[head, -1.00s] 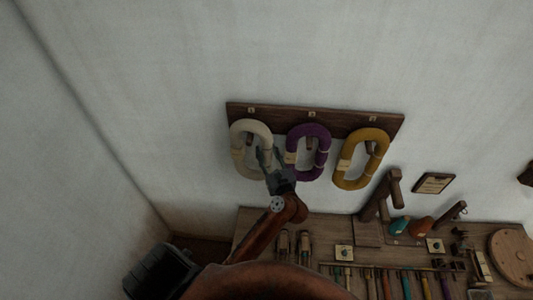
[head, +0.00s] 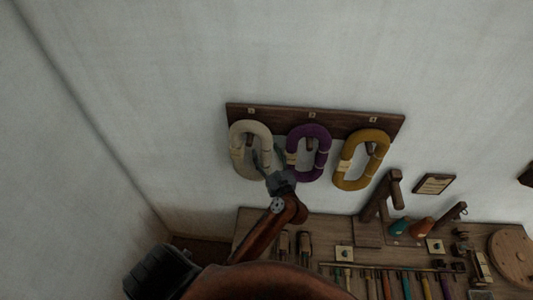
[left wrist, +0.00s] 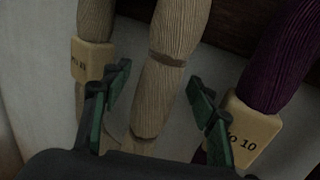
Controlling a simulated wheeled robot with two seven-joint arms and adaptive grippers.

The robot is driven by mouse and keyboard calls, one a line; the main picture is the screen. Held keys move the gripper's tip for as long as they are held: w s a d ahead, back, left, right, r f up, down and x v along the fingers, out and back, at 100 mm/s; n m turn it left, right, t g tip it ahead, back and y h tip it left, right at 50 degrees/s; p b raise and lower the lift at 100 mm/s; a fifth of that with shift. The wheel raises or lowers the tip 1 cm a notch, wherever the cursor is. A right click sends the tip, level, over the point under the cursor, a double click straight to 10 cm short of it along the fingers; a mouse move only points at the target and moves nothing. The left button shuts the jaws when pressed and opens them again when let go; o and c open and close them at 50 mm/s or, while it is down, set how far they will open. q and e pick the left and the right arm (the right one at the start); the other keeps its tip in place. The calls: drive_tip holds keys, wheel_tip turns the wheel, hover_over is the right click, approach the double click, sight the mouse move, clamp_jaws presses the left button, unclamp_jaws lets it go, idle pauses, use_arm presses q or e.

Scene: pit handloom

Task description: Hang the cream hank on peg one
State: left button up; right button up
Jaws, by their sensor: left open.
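The cream hank (head: 236,148) hangs upright as a loop at the left end of the wall peg board (head: 270,112), under the leftmost number tag, around what looks like a short dark peg. My left gripper (head: 267,157) is open at the hank's lower right side. In the left wrist view, the cream hank's right strand (left wrist: 173,60) rises beyond and between the two spread green-padded fingers (left wrist: 158,80), with gaps to both sides. Whether the fingers still overlap the strand in depth is unclear. My right gripper is not in view.
A purple hank (head: 323,150) hangs close to the right of my left gripper, and its tag (left wrist: 252,130) is near the right finger. A mustard hank (head: 350,165) hangs further right. A workbench (head: 330,228) with tools stands below. The wall left of the board is clear.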

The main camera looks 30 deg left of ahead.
sight(265, 156)
use_arm(q)
drive_tip(key=v, duration=0.7)
drive_tip(key=shift+s+d, duration=0.2)
drive_tip(key=shift+w, duration=0.1)
drive_tip(key=x, duration=0.7)
drive_tip(key=shift+w+a+r, duration=0.1)
drive_tip(key=shift+a, duration=0.1)
drive_tip(key=shift+s+d+r+p, duration=0.2)
drive_tip(key=shift+s+d+p, duration=0.1)
drive_tip(key=shift+s, duration=0.25)
drive_tip(key=shift+s+d+r+p, duration=0.2)
drive_tip(key=shift+s+d, duration=0.1)
drive_tip(key=shift+s, duration=0.25)
drive_tip(key=shift+s+d+r, duration=0.1)
drive_tip(key=shift+s+d, duration=0.1)
drive_tip(key=shift+s, duration=0.15)
drive_tip(key=shift+w, duration=0.1)
